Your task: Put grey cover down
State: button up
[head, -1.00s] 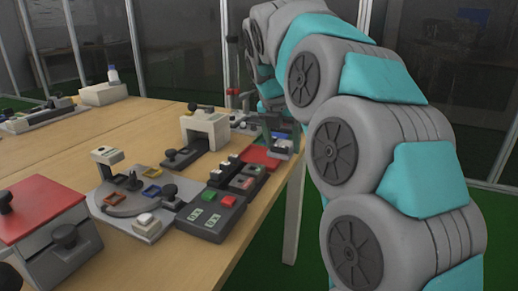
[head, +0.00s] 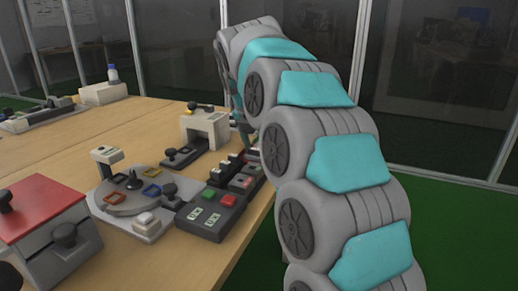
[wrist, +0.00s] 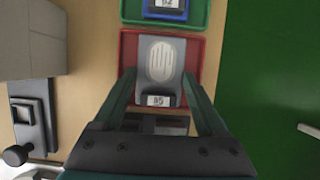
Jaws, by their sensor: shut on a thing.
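In the wrist view, my gripper (wrist: 160,80) is shut on the grey cover (wrist: 160,70), with one dark finger on each side of it. The cover is a grey plate with a pale ribbed oval at its far end and a small white number label at its near end. It is over a red tray (wrist: 201,55), whose rim shows around it. I cannot tell whether the cover touches the tray floor. In the head view my own arm hides my gripper, the cover and the red tray.
A green tray (wrist: 202,12) with a blue piece (wrist: 165,14) lies beyond the red tray. A white gate-like block (head: 205,126) stands left of my arm. A button panel (head: 211,214) and a round fixture (head: 135,195) are nearer. The table's right edge is close, with green floor beyond.

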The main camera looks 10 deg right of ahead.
jog(key=shift+f, duration=0.4)
jog(key=o, duration=1.4)
jog(key=shift+f, duration=0.1)
jog(key=v, duration=1.2)
jog(key=shift+p, duration=0.4)
jog(key=shift+s, duration=0.1)
